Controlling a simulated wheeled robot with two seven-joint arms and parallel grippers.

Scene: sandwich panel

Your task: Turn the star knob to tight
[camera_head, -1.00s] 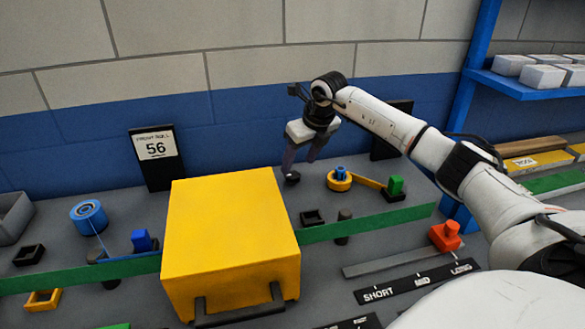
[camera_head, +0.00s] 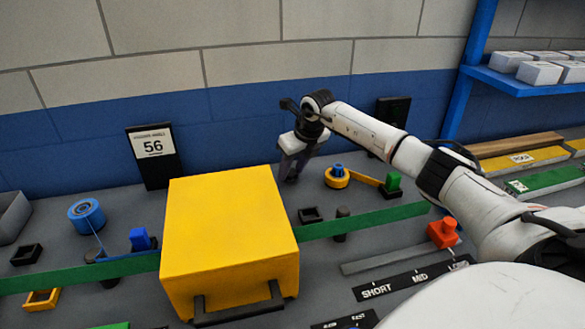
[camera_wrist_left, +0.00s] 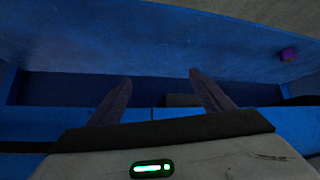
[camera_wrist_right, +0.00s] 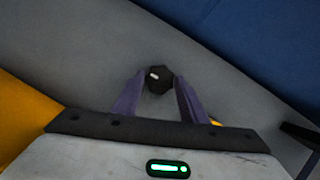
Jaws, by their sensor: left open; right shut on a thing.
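The star knob (camera_wrist_right: 159,79) is a small black knob with a white mark, on the grey panel in the right wrist view. My right gripper (camera_wrist_right: 159,86) is shut on it, one purple finger on each side. In the head view my right gripper (camera_head: 288,179) reaches down to the panel behind the yellow box, and its fingers hide the knob. My left gripper (camera_wrist_left: 160,80) shows only in the left wrist view, open with nothing between its fingers, facing a blue surface.
A large yellow box (camera_head: 228,235) stands in front of my right gripper. To its right are a yellow-and-blue reel (camera_head: 337,177), a green block (camera_head: 393,181) and a red slider block (camera_head: 442,233). A blue reel (camera_head: 87,216) and a "56" sign (camera_head: 153,148) are left.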

